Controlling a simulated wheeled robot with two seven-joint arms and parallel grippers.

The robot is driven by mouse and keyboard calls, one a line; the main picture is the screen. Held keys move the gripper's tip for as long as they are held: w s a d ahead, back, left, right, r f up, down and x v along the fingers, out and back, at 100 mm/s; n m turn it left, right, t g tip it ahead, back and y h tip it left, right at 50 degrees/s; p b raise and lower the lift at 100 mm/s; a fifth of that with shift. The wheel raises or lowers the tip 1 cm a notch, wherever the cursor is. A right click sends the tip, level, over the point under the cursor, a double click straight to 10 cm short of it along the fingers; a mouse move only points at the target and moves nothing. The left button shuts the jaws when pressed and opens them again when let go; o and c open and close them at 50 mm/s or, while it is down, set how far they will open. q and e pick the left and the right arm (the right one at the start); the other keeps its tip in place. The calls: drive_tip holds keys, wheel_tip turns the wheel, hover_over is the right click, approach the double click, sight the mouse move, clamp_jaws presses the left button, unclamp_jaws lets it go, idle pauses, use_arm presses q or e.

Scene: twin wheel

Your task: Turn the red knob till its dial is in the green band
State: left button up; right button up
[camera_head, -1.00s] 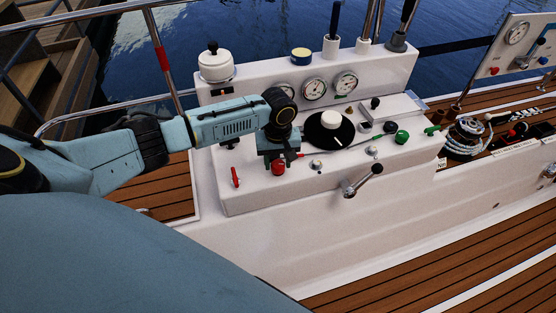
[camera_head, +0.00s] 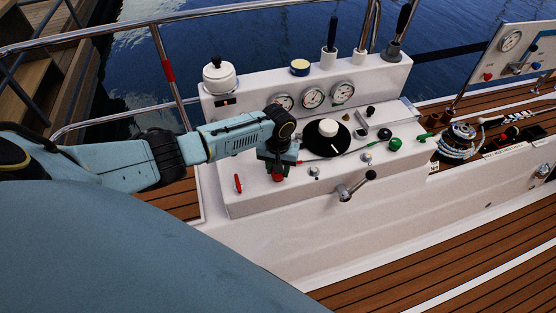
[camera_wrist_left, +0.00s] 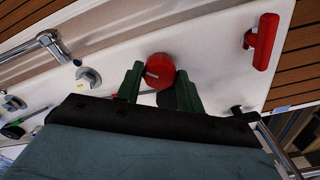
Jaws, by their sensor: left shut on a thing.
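The red knob (camera_head: 278,177) is on the sloping top of the white console, towards its front left. My left gripper (camera_head: 277,163) reaches down over it and hides part of it. In the left wrist view the red knob (camera_wrist_left: 159,70) has a pale line on its face and sits between the two dark green fingers of my left gripper (camera_wrist_left: 158,82), which is shut on it. Three round dials stand on the console's upright back: left dial (camera_head: 283,101), middle dial (camera_head: 313,98) and right dial (camera_head: 342,92). A small green mark shows low on the right dial. Needle positions are too small to read.
A red handle (camera_head: 238,184) lies left of the knob; it is large in the wrist view (camera_wrist_left: 262,41). A black disc with a white cap (camera_head: 327,130), a green knob (camera_head: 395,144) and a black-knobbed lever (camera_head: 356,185) are to the right. A white pot (camera_head: 219,76) stands at back left.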

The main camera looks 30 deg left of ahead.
use_arm(q)
drive_tip(key=m+p, duration=0.1)
drive_tip(key=m, duration=0.1)
drive_tip(key=shift+r+m, duration=0.1)
drive_tip(key=shift+m, duration=0.3)
drive_tip(key=shift+m+p, duration=0.35)
drive_tip(key=shift+m, duration=0.55)
drive_tip(key=m+p, duration=0.1)
drive_tip(key=m, duration=0.4)
drive_tip(key=shift+m, duration=1.4)
use_arm(e)
drive_tip(key=shift+d+r, duration=0.25)
drive_tip(key=shift+r, duration=0.6)
drive_tip(key=shift+d+r, duration=0.25)
drive_tip(key=shift+r, duration=0.6)
use_arm(q)
drive_tip(key=o, duration=1)
use_arm(e)
drive_tip(key=shift+d, duration=0.2)
